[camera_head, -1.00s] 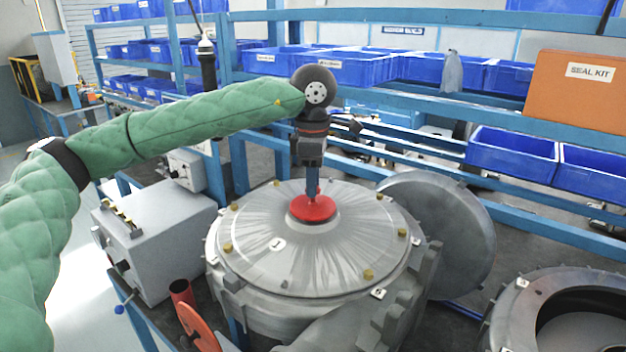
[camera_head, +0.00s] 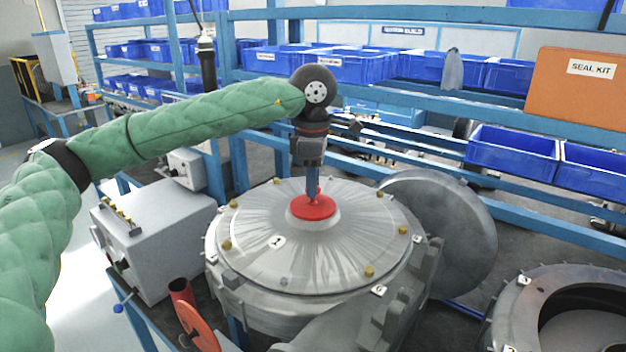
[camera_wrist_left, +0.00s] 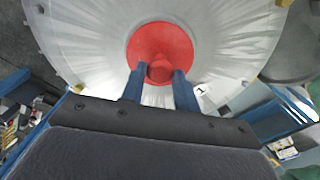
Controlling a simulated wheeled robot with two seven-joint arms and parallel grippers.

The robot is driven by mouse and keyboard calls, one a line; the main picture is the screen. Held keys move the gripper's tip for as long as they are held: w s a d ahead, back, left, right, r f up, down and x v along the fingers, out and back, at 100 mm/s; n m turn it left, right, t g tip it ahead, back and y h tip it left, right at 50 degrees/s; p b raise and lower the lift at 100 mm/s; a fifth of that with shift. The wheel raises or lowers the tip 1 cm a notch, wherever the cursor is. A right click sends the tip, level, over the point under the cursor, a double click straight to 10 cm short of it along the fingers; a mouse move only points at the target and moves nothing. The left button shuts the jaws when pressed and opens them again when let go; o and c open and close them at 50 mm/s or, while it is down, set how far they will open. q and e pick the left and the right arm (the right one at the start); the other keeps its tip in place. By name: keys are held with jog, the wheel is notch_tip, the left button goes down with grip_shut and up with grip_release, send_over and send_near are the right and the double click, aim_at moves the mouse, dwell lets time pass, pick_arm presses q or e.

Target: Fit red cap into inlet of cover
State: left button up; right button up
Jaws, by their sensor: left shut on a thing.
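The red cap (camera_head: 314,208) sits at the centre of the round grey cover (camera_head: 265,250), over its inlet. The inlet opening itself is hidden under the cap. My left gripper (camera_head: 313,194) points straight down from above and is shut on the cap's small red knob. In the left wrist view the red cap (camera_wrist_left: 160,52) shows as a disc on the cover (camera_wrist_left: 225,45), and the two blue fingers of my left gripper (camera_wrist_left: 159,72) stand on either side of the knob. I cannot tell how deeply the cap is seated. My right gripper is not in view.
A grey disc (camera_head: 445,235) leans behind the cover at the right. An open grey ring housing (camera_head: 510,300) lies at lower right. Blue bins (camera_head: 512,152) line the racks behind.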

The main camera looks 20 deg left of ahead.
pick_arm(q)
jog(key=o, duration=1.1)
jog(key=shift+r, duration=0.1)
jog(key=shift+r+b, duration=0.3)
jog(key=shift+b, duration=0.05)
notch_tip(320, 180, up, 6)
jog(key=shift+f+b, duration=0.1)
jog(key=shift+b, duration=1.1)
jog(key=shift+r, duration=0.6)
